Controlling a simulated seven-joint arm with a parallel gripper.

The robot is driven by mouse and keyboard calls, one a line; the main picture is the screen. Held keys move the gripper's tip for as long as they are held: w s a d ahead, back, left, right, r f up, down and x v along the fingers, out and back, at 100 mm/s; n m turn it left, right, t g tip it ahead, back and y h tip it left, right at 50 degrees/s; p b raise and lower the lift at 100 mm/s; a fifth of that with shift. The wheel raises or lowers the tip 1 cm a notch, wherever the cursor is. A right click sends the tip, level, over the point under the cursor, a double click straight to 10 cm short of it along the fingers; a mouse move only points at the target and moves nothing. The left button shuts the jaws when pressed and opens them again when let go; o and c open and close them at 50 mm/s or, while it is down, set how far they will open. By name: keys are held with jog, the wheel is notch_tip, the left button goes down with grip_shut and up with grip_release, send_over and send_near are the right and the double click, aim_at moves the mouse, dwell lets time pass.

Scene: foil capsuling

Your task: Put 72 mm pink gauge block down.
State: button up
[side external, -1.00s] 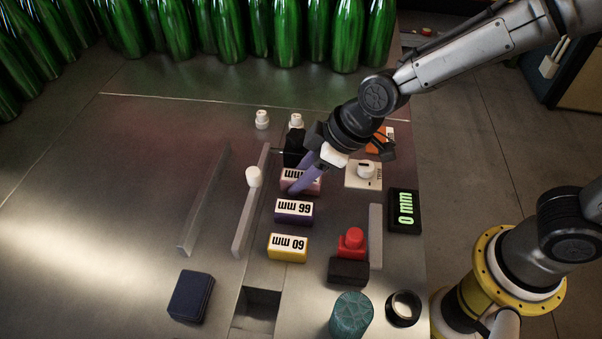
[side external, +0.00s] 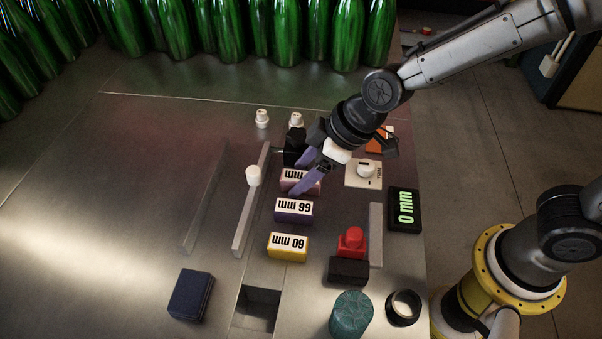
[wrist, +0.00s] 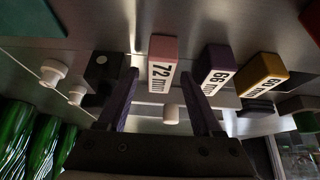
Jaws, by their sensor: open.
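The 72 mm pink gauge block (side external: 288,174) rests on the steel table at the back of a row of gauge blocks, label up. In the wrist view the pink block (wrist: 164,50) stands between my two purple fingers, with a gap on each side. My gripper (side external: 297,177) is open around the block, one finger behind it and one in front, between it and the purple 66 mm block (side external: 294,211). In the side view the near finger hides part of the pink block. The wrist view also shows my gripper (wrist: 160,82).
The yellow 60 mm block (side external: 287,248) is nearest in the row. A black block (side external: 294,147) stands close behind the pink one. A white dial box (side external: 363,174), a 0 mm display (side external: 404,210) and a red button (side external: 351,240) lie to the right. Grey rails (side external: 249,215) stand left.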

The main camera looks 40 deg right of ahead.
jog(key=v, duration=1.1)
jog(key=s+d+r+m+h, duration=0.1)
jog(key=s+d+m+h, duration=0.1)
jog(key=s+d+m, duration=0.2)
jog(key=s+d+r+m+t+h, duration=0.1)
jog(key=s+d+m, duration=0.4)
jog(key=s+d, duration=0.5)
jog(key=d+h, duration=0.1)
jog(key=d, duration=0.5)
jog(key=shift+s+d, duration=0.2)
jog(key=shift+s, duration=0.05)
jog(key=shift+r, duration=0.1)
